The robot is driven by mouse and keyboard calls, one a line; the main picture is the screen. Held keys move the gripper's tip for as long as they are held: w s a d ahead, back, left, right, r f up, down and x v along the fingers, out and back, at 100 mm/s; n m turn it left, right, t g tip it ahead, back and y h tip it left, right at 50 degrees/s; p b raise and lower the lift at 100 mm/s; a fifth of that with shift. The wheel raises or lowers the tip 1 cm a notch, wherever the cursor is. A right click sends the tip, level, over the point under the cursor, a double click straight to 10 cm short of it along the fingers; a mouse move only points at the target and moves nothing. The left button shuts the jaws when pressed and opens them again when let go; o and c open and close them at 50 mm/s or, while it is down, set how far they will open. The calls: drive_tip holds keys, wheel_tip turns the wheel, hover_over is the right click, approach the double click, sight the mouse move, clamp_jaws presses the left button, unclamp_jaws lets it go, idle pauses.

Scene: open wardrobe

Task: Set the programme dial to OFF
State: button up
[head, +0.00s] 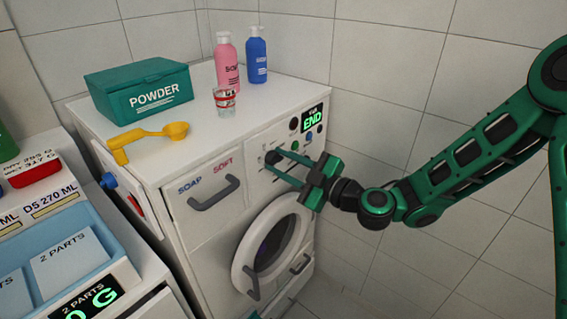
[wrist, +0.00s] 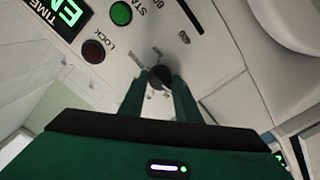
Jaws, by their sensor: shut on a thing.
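The programme dial is a small dark round knob (wrist: 160,73) on the washing machine's white control panel. My gripper (wrist: 159,83) has its two green fingers shut on it, one on each side. In the head view my gripper (head: 275,164) reaches the panel from the right and its fingers hide most of the dial. Markings around the dial are too small to read, so I cannot tell its setting. The machine's display (head: 312,119) reads END in green.
Below are the drawer handle (head: 214,194) and round door (head: 272,245). A powder box (head: 140,88), yellow scoop (head: 150,133), glass (head: 224,101) and pink (head: 227,65) and blue (head: 256,57) bottles stand on top.

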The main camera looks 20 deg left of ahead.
drive_tip(key=n, duration=0.5)
drive_tip(key=shift+f+n, duration=0.25)
drive_tip(key=shift+n, duration=0.05)
idle(0.4)
drive_tip(key=o, duration=1.1)
drive_tip(key=shift+c, duration=0.2)
drive_tip(key=shift+r, duration=0.1)
drive_tip(key=shift+d, duration=0.1)
drive_tip(key=v, duration=1)
drive_tip(key=shift+d, duration=0.25)
